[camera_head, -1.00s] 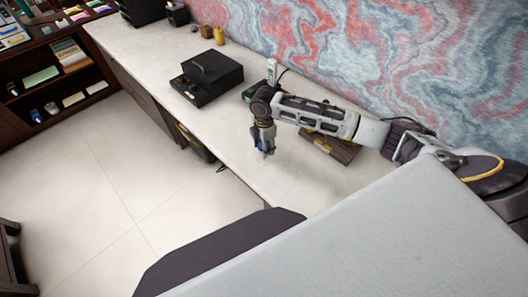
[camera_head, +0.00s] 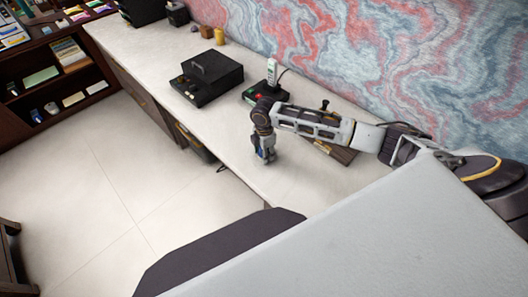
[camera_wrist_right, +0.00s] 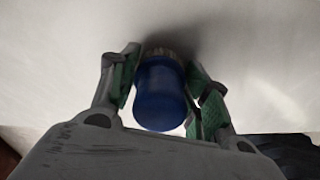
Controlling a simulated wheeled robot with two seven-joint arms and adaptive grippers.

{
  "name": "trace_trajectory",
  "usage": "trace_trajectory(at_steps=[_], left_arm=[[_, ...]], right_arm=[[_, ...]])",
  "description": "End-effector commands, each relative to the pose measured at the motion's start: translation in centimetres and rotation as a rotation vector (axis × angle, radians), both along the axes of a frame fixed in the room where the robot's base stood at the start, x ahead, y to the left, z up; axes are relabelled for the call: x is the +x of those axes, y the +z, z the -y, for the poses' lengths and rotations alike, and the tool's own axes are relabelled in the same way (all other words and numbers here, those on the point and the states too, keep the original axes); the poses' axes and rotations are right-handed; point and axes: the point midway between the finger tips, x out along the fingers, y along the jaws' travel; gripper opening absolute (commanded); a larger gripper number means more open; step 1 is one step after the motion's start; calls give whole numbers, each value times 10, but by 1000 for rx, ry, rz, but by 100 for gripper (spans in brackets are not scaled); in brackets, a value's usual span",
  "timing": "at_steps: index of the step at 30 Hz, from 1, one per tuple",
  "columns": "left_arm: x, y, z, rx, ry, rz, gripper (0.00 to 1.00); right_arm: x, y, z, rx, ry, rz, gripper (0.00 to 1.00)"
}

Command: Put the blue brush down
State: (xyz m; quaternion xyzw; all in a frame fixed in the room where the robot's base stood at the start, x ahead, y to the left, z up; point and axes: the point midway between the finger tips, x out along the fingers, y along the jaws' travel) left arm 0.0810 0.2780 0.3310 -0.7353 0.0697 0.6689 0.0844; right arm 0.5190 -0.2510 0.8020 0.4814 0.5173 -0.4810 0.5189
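The blue brush (camera_wrist_right: 160,95) is between the fingers of my right gripper (camera_wrist_right: 162,78), with green pads close against both sides. Its rounded blue end faces the wrist camera, and its pale bristle end points at the light desk top. In the head view my right gripper (camera_head: 265,158) points down low over the desk (camera_head: 290,185), and a bit of the blue brush (camera_head: 264,153) shows between the fingers. I cannot tell whether the brush touches the desk. My left gripper is not in view.
A black box (camera_head: 207,78) stands further left on the desk. A dark device with a white upright part (camera_head: 271,72) is behind my gripper. A brown case (camera_head: 338,152) lies under my right forearm. The desk's front edge is near the gripper; bare surface surrounds it.

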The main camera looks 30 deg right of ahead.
Motion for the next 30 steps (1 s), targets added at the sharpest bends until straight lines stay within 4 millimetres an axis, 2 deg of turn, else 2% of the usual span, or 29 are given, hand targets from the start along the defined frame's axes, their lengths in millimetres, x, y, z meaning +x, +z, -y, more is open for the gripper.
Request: trace_trajectory(at_steps=[1, 5, 11, 20, 26, 30], left_arm=[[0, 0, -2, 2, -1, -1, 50], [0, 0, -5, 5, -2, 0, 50], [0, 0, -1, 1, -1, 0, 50], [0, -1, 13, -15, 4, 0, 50], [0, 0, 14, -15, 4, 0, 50], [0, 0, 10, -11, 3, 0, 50]], right_arm=[[0, 0, 0, 0, 0, 0, 52], [0, 0, 0, 0, 0, 0, 68], [0, 0, 0, 0, 0, 0, 68], [0, 5, 0, 1, 0, 1, 68], [0, 23, 0, 1, 1, 1, 68], [1, 42, 0, 1, 1, 3, 68]])
